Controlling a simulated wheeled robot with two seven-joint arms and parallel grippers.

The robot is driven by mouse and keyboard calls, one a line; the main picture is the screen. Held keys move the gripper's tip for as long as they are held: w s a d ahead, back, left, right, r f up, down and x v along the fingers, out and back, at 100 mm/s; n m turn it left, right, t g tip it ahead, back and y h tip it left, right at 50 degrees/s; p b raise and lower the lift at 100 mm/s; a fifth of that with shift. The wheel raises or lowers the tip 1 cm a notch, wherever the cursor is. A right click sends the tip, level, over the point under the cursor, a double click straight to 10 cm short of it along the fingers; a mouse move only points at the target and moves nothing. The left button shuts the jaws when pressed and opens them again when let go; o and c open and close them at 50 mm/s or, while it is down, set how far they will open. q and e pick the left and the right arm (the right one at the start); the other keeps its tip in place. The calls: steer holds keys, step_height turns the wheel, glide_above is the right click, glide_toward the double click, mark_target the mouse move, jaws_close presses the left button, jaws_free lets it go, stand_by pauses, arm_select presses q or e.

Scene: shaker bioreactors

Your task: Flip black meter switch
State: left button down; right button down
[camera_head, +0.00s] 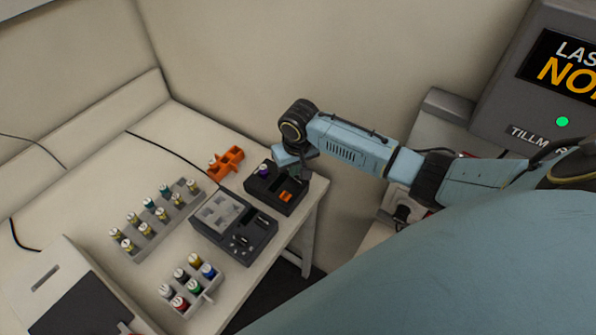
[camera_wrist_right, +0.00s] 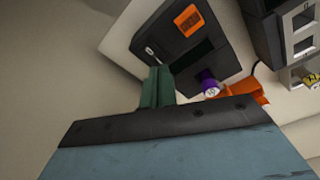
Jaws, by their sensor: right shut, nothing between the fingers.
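My left gripper is out of view.
A grey-black device (camera_head: 233,247) stands in front of the meter. An orange rack (camera_head: 226,162) is behind it. Vial racks (camera_head: 153,233) (camera_head: 207,296) stand to the left and front. A wall rises behind the bench; a screened machine (camera_head: 540,95) is at right.

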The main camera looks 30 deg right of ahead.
mark_target(295, 179)
steer(key=shift+f+b, duration=0.4)
steer(key=shift+f, duration=0.5)
stand_by(0.3)
step_height(295, 179, up, 2)
steer(key=shift+r+p, duration=0.2)
steer(key=shift+p, duration=0.85)
steer(key=shift+r, duration=2.3)
